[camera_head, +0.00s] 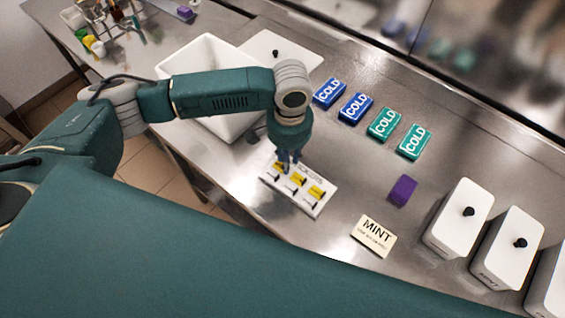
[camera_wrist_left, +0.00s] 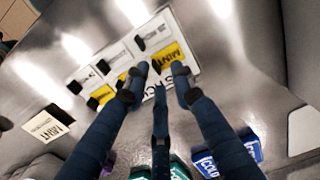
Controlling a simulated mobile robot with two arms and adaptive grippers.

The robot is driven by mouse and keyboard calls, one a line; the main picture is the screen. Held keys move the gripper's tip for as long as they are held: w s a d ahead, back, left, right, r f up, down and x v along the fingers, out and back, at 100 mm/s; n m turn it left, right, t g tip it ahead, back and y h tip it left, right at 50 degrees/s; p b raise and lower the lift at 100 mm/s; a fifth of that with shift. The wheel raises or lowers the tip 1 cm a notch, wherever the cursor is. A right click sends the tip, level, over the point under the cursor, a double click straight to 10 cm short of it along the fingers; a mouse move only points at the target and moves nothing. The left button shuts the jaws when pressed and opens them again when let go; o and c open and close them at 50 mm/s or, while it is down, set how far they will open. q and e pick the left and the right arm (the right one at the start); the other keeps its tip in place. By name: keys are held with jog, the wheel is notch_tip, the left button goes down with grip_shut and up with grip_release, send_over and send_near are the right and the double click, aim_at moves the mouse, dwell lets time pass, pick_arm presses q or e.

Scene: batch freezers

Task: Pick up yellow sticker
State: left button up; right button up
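A white sticker board (camera_head: 305,204) lies on the steel counter with three yellow stickers in a row. The nearest to my gripper, a yellow sticker reading MINT (camera_wrist_left: 171,57), shows between and just beyond my fingertips in the left wrist view. The middle yellow sticker (camera_head: 298,179) and the end yellow sticker (camera_head: 316,192) also lie on the board. My left gripper (camera_head: 289,164) points down over the board's far-left end. In the wrist view its fingers (camera_wrist_left: 160,75) are spread apart with nothing held. I cannot tell whether they touch the board. My right gripper is out of view.
A cream MINT card (camera_head: 374,236) and a purple block (camera_head: 402,190) lie to the right. Blue COLD packs (camera_head: 355,108) and green COLD packs (camera_head: 413,142) line the back. White lidded containers (camera_head: 459,218) stand at right. A white bin (camera_head: 207,57) is behind my arm.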

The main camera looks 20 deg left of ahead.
pick_arm(q)
jog(key=shift+s+f, duration=0.1)
jog(key=shift+f, duration=0.7)
jog(key=shift+c, duration=1)
grip_shut()
notch_tip(320, 180, up, 26)
jog(key=p, duration=0.5)
jog(key=shift+p, duration=0.4)
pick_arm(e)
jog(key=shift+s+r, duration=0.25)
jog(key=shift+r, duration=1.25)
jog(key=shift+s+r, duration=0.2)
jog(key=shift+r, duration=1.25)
